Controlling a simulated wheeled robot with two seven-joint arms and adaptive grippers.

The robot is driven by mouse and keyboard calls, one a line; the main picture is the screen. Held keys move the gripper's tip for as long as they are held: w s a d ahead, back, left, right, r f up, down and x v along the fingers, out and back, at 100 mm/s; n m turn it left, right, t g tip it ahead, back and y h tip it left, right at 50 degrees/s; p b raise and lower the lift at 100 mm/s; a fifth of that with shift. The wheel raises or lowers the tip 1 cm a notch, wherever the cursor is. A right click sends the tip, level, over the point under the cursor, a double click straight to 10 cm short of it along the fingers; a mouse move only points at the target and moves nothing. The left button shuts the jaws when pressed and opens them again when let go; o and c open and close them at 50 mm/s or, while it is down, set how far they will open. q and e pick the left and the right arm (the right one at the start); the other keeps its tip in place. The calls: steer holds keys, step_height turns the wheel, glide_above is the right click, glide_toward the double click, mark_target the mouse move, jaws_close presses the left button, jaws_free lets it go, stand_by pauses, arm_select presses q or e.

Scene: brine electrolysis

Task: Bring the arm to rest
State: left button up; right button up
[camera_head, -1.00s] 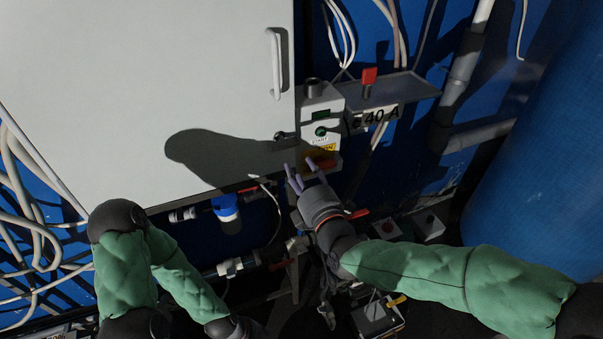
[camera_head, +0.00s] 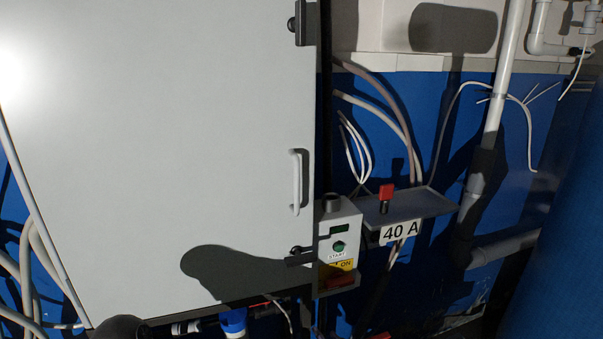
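Neither of my grippers is in the head view. A dark rounded part of my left arm (camera_head: 120,328) shows at the bottom edge, left of the middle. My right arm is out of the picture. The control box (camera_head: 339,236) with a green START button (camera_head: 339,246) and a yellow label (camera_head: 341,265) stands beside the cabinet's lower right corner, with no gripper at it. A red-handled switch (camera_head: 386,196) stands on a grey shelf (camera_head: 425,205) above a "40 A" sign (camera_head: 399,232).
A large pale cabinet (camera_head: 150,130) with a white handle (camera_head: 296,182) fills the left. A blue tank (camera_head: 565,250) fills the right side. Pipes (camera_head: 500,100) and loose cables (camera_head: 385,105) run along the wall between them. A blue fitting (camera_head: 233,323) shows below the cabinet.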

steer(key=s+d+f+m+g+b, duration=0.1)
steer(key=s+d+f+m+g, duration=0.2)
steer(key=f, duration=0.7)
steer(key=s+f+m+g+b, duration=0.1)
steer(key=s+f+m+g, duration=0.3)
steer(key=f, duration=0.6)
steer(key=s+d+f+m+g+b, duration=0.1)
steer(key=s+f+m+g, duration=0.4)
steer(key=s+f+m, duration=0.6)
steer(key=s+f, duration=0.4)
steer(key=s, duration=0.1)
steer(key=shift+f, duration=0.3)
